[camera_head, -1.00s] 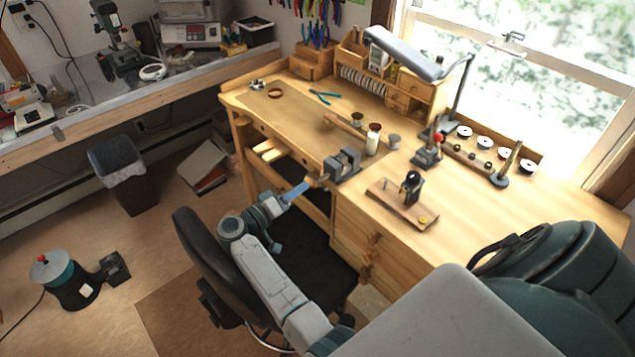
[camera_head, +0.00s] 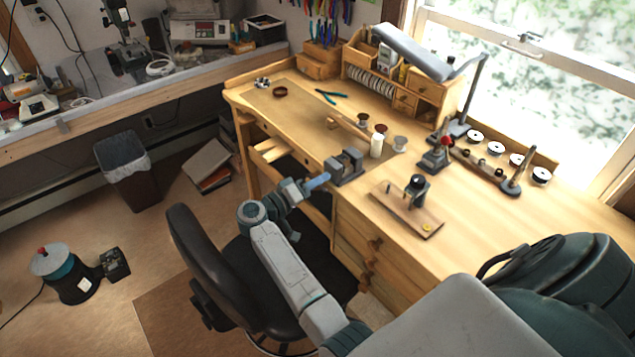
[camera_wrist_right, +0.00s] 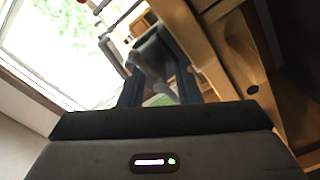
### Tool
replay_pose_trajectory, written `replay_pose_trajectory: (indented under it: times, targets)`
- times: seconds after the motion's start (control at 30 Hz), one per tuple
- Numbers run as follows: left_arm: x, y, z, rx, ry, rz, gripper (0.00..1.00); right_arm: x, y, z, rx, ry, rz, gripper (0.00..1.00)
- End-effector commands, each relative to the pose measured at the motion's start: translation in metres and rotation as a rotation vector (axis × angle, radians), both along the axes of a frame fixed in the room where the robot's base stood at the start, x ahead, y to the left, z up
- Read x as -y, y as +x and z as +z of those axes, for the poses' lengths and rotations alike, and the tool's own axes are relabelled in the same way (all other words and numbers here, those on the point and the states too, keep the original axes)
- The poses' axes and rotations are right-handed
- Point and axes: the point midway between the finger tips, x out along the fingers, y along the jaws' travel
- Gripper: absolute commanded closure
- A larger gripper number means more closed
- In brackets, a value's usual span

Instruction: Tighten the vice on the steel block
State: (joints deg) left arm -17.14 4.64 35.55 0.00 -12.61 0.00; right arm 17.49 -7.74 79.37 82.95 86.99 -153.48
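The dark grey vice (camera_head: 345,172) sits at the front edge of the wooden workbench (camera_head: 470,200). I cannot clearly tell the steel block from the vice jaws at this size. My right gripper (camera_head: 328,177) is at the vice's front left side, its blue fingers pointing at it. In the right wrist view the two dark fingers (camera_wrist_right: 160,92) stand apart, with the vice (camera_wrist_right: 153,52) just beyond their tips. Whether they touch the vice or its handle is hidden. My left gripper is not in view.
A wooden board with a small black tool (camera_head: 417,190) lies right of the vice. A white bottle (camera_head: 377,147) and a red-topped tool (camera_head: 437,155) stand behind. A black chair (camera_head: 200,265) is close to my right arm.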

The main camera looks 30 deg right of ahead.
Motion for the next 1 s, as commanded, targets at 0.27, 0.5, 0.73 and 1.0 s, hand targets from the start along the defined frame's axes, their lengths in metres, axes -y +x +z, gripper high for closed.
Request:
replay_pose_trajectory:
  times: [0.27,0.5,0.73,1.0]
  targets:
    - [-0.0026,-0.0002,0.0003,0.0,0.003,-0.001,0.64,0.0,0.0001,-0.0001,0.0,0.0,0.0,1.0]
    - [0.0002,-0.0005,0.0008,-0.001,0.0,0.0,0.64,0.0,0.0,0.0001,0.029,0.002,0.0,1.0]
    - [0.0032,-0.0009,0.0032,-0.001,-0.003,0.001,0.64,0.0,-0.0002,0.0005,0.146,0.011,0.0,1.0]
    - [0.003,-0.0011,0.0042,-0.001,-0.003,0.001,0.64,0.0,-0.0003,-0.0002,0.382,0.03,0.0,1.0]
